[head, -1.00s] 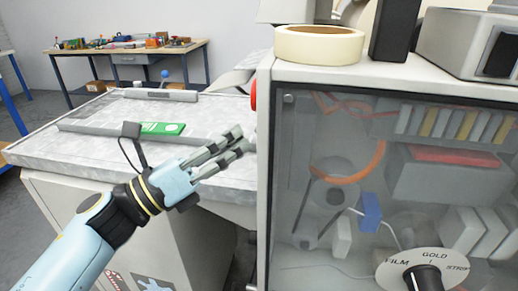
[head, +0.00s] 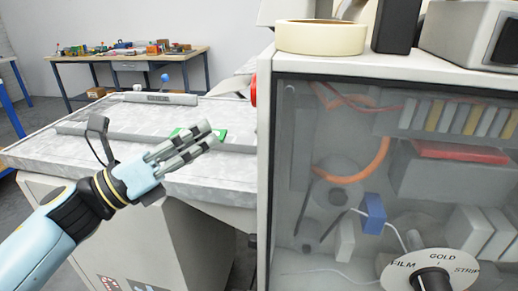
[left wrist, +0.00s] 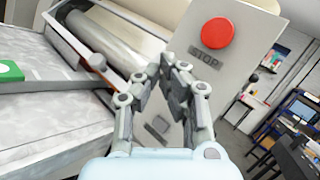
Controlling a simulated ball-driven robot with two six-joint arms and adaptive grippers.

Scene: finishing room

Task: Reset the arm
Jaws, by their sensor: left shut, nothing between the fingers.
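My left gripper (head: 200,139) reaches in from the left in the head view, above the front edge of the grey worktop. It is shut and empty. In the left wrist view its fingers (left wrist: 172,68) come together at the tips, in front of a pale panel with a red STOP button (left wrist: 220,34). The fingers appear apart from the button, though the gap is hard to judge. In the head view only a sliver of the red button (head: 253,90) shows at the cabinet's left edge. My right gripper is in neither view.
The machine cabinet (head: 265,170) with a clear front and a FILM/GOLD/STRIP dial (head: 440,262) fills the right. A tape roll (head: 320,37) lies on top. A green block (head: 218,135) is on the worktop (head: 60,160), partly behind my gripper. A cluttered bench (head: 130,55) stands behind.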

